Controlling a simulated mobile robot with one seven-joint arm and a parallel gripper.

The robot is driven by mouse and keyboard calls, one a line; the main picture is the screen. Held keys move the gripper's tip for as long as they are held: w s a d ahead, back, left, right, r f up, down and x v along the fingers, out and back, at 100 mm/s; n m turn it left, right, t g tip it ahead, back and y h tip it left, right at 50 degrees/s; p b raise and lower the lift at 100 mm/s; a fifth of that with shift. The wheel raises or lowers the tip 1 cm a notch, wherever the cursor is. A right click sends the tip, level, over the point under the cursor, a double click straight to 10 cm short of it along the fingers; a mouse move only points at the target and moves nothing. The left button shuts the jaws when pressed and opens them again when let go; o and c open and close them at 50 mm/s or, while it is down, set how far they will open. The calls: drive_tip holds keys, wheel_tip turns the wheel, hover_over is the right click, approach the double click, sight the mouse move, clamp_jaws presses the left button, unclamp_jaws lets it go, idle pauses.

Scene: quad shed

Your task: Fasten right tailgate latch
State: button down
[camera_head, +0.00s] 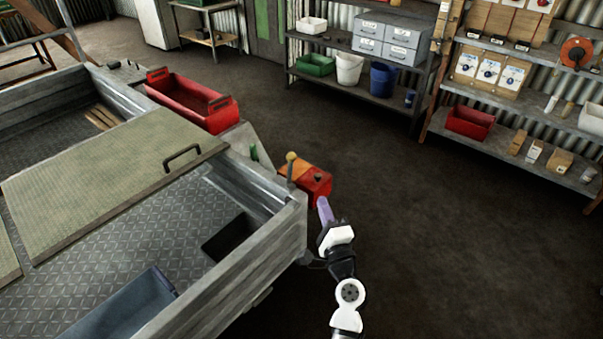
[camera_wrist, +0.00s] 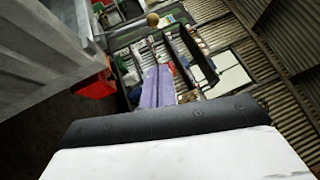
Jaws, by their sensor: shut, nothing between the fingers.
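The grey metal trailer's tailgate (camera_head: 235,270) stands upright along the near side of the bed. A lever with a yellow ball knob (camera_head: 291,157), which looks like the right tailgate latch, stands upright at the trailer's right corner. The knob also shows at the top of the wrist view (camera_wrist: 152,19). My gripper (camera_head: 323,202) has purple fingers pressed together, with nothing between them. It is just outside the corner, right of and nearer than the lever, and apart from the knob. In the wrist view the fingers (camera_wrist: 157,85) point toward the shelves. The latch's catch cannot be made out.
A red-orange box (camera_head: 316,184) is beyond my fingers, beside the trailer. A red tray (camera_head: 190,100) sits on the trailer's far side. A mesh lid (camera_head: 100,175) and a blue-grey bin (camera_head: 125,305) are in the bed. Shelves (camera_head: 350,85) line the wall. The floor right is clear.

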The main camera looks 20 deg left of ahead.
sight(291, 170)
drive_tip(key=shift+d+f, duration=0.25)
drive_tip(key=shift+f, duration=0.1)
drive_tip(key=s+a+p+x, duration=0.1)
drive_tip(key=p+x, duration=0.4)
drive_tip(key=x, duration=0.7)
drive_tip(key=shift+a+r, duration=0.3)
drive_tip(key=shift+a, duration=0.6)
